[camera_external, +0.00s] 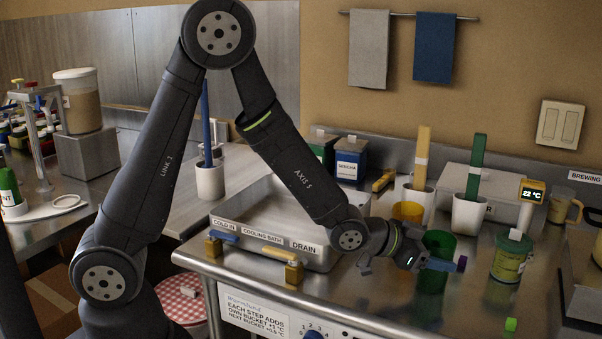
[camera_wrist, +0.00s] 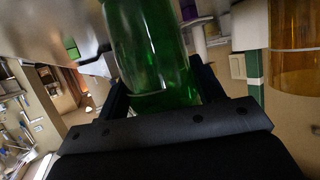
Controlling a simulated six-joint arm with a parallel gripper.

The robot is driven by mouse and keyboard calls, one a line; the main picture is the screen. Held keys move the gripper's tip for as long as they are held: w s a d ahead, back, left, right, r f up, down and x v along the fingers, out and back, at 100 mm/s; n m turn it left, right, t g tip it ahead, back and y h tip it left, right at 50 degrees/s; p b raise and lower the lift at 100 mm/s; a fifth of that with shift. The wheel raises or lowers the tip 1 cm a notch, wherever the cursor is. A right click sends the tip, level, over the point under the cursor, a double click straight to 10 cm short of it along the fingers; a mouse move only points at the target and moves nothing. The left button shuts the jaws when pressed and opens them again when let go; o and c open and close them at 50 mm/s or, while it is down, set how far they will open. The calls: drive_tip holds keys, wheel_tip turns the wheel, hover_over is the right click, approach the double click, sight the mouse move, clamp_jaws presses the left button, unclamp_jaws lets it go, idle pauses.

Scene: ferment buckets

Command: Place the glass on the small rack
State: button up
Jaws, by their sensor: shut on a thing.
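A green see-through glass (camera_external: 438,246) is at my gripper (camera_external: 428,263) over the steel counter, right of the cooling bath. My gripper is shut on this glass, and a finger crosses in front of its side. In the wrist view the green glass (camera_wrist: 150,50) fills the space between the fingers (camera_wrist: 160,92). I cannot tell whether its base touches the counter. An amber glass (camera_external: 408,211) stands just behind it, and it also shows at the right of the wrist view (camera_wrist: 295,55). I cannot make out the small rack clearly in either view.
White pots with a yellow stick (camera_external: 423,150) and a green stick (camera_external: 476,155) stand behind. A green tin (camera_external: 510,260) with a thermometer reading 22 °C (camera_external: 531,194) is to the right. The steel basin (camera_external: 300,257) is left. A small bright green block (camera_external: 511,324) lies near the front edge.

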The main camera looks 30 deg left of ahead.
drive_tip(key=o, duration=1.1)
drive_tip(key=shift+f, duration=0.15)
drive_tip(key=shift+r, duration=0.25)
drive_tip(key=v, duration=1.1)
drive_tip(key=shift+s+a, duration=0.2)
drive_tip(key=shift+a, duration=0.05)
drive_tip(key=shift+o, duration=0.7)
drive_tip(key=shift+s+a+r, duration=0.1)
drive_tip(key=shift+a, duration=0.05)
